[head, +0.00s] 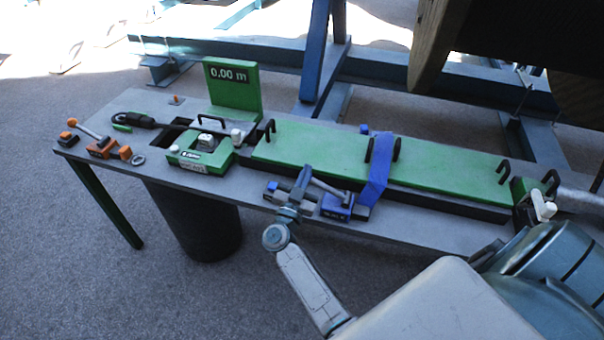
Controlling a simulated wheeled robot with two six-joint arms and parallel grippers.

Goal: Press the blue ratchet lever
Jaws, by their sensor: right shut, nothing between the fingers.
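The blue ratchet (338,208) sits at the front edge of the bench, right of the middle. Its lever, a grey bar (330,188), slopes up and to the left from the blue body. A wide blue strap (377,172) runs from beside the ratchet back over the green cover. My right gripper (300,180) is shut and empty, just left of the lever's raised end. It overlaps the bench's front edge, and I cannot tell whether it touches the lever. My left gripper is not in view.
The grey bench (95,140) carries a green clamp unit (200,155), a green display (231,88) reading 0.00 m, and an orange-handled tool (100,145) at left. A long green cover (440,165) fills the right. A dark bin (195,220) stands below.

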